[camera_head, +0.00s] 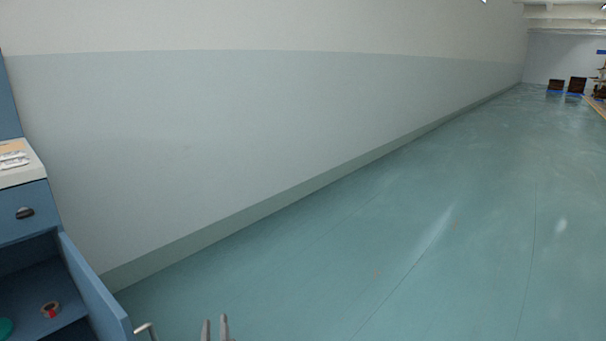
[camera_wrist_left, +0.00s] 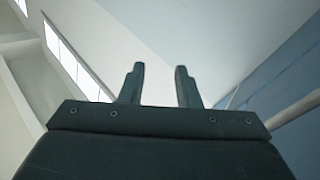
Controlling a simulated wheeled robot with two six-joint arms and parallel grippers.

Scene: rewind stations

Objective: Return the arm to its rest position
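My left gripper (camera_head: 215,328) shows at the bottom edge of the head view, its two fingertips pointing up with a gap between them. In the left wrist view the same gripper (camera_wrist_left: 160,85) has its two dark fingers apart and nothing between them. Behind the fingers are only pale wall and ceiling surfaces. The rest of the left arm is out of the head view. My right gripper is not in either view.
A blue cabinet (camera_head: 28,225) stands at the left with its lower door (camera_head: 95,290) open; a handle (camera_head: 146,329) is close to my left gripper. A red and tan roll (camera_head: 50,309) lies inside. The teal floor (camera_head: 400,250) is clear. Dark crates (camera_head: 577,85) stand far right.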

